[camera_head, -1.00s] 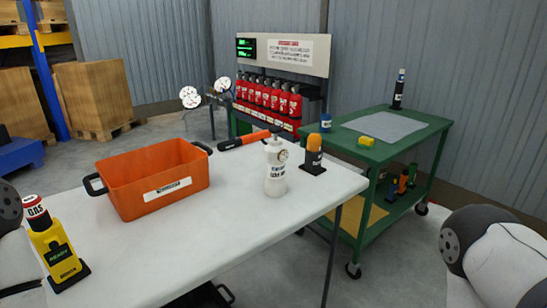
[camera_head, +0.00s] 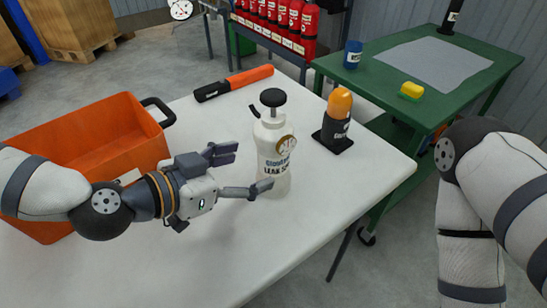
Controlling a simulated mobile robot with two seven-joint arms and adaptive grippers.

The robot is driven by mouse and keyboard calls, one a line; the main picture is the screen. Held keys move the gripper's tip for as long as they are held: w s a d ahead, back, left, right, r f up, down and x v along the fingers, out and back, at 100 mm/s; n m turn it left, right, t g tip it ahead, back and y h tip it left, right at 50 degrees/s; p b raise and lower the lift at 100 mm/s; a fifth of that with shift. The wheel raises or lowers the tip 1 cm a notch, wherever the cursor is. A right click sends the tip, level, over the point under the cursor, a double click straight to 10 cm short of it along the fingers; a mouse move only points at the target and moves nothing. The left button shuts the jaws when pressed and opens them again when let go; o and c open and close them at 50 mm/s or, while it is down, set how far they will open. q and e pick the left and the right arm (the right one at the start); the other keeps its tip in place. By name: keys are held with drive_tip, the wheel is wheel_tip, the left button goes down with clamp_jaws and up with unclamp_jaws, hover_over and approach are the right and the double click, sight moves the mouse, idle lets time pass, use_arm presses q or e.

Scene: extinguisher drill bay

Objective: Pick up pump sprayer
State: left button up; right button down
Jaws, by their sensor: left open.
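The pump sprayer (camera_head: 272,150) is a white bottle with a black pump knob and a "leak" label. It stands upright on the white table, near its right part. My left gripper (camera_head: 250,170) is open, its two fingers pointing right toward the sprayer's body. One finger is near the lower front of the bottle, the other at its left side. I cannot tell whether either finger touches it. My right arm shows at the right edge, but its gripper is out of view.
An orange crate (camera_head: 88,134) stands left, behind my left arm. An orange and black torch-like tool (camera_head: 235,83) lies at the table's back. A black and orange bottle (camera_head: 337,118) on a black base stands right of the sprayer. A green cart (camera_head: 480,85) is beyond the table.

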sight(273, 161)
use_arm(q)
drive_tip(key=x, duration=0.7)
drive_tip(key=shift+s+d+f+b, duration=0.1)
drive_tip(key=shift+s+d+b, duration=0.1)
drive_tip(key=shift+d+b, duration=0.1)
clamp_jaws()
